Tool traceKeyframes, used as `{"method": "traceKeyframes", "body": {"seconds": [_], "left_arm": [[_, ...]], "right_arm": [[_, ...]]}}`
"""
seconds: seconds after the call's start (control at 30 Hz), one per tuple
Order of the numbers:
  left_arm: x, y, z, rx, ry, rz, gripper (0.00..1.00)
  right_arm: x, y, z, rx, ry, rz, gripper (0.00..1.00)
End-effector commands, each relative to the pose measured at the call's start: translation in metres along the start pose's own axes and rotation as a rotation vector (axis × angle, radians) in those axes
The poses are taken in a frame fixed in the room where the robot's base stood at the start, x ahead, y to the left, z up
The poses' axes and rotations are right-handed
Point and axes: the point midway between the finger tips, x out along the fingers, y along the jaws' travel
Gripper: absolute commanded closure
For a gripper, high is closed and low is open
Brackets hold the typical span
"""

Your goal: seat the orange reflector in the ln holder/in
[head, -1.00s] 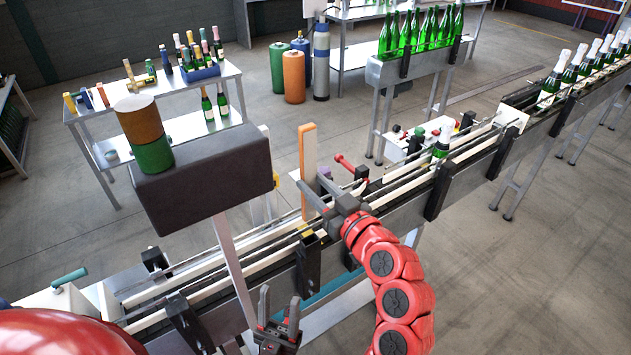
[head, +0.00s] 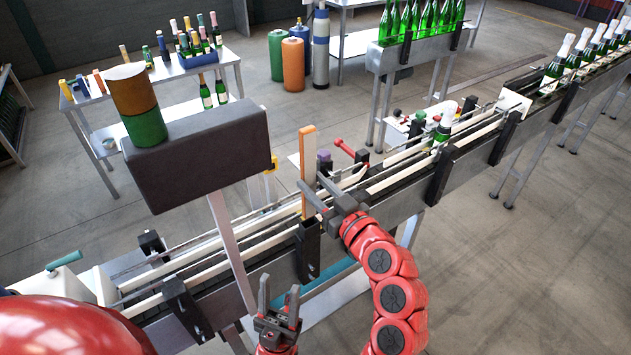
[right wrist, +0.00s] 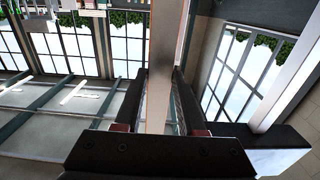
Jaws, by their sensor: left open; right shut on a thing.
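The orange reflector (head: 308,160) is a tall upright strip with a pale face and orange edges. My right gripper (head: 314,194) is shut on its lower part; the right wrist view shows the strip (right wrist: 162,55) between the two fingers (right wrist: 158,95). A black upright holder (head: 308,250) with an open top stands at the conveyor's near side, just below the reflector's lower end. I take it for the ln holder; no label is legible. I cannot tell whether the strip's end touches it. My left gripper (head: 278,308) is open and empty, low in front of the conveyor.
The conveyor (head: 400,185) runs diagonally with rails and black brackets; a green bottle (head: 441,133) stands on it. A dark box (head: 200,160) on a post, bearing a green-and-orange cylinder (head: 138,105), stands left of the reflector. Red-handled equipment (head: 350,150) lies behind.

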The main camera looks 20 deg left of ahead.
Motion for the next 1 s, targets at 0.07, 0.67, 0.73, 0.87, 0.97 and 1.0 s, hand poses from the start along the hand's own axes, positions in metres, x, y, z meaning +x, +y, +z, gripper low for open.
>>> {"method": "traceKeyframes", "body": {"seconds": [0.07, 0.67, 0.73, 0.87, 0.97, 1.0], "left_arm": [[-0.004, 0.000, 0.001, 0.000, 0.000, 0.000, 0.50], [-0.037, 0.002, 0.006, 0.000, 0.000, 0.000, 0.50], [-0.041, 0.002, 0.007, 0.000, 0.000, 0.000, 0.50], [-0.048, 0.002, 0.008, 0.000, 0.000, 0.000, 0.50], [-0.053, 0.003, 0.009, 0.000, 0.000, 0.000, 0.50], [-0.055, 0.003, 0.009, 0.000, 0.000, 0.000, 0.50]], "right_arm": [[0.000, 0.000, 0.006, 0.001, -0.001, 0.000, 1.00], [0.000, 0.000, 0.039, 0.000, 0.001, -0.001, 1.00], [0.000, 0.000, 0.043, 0.000, 0.000, -0.001, 1.00], [0.000, 0.000, 0.050, 0.000, 0.000, -0.001, 1.00], [0.000, 0.000, 0.055, -0.001, 0.000, -0.001, 1.00], [0.000, 0.000, 0.056, -0.001, 0.000, 0.000, 1.00]]}}
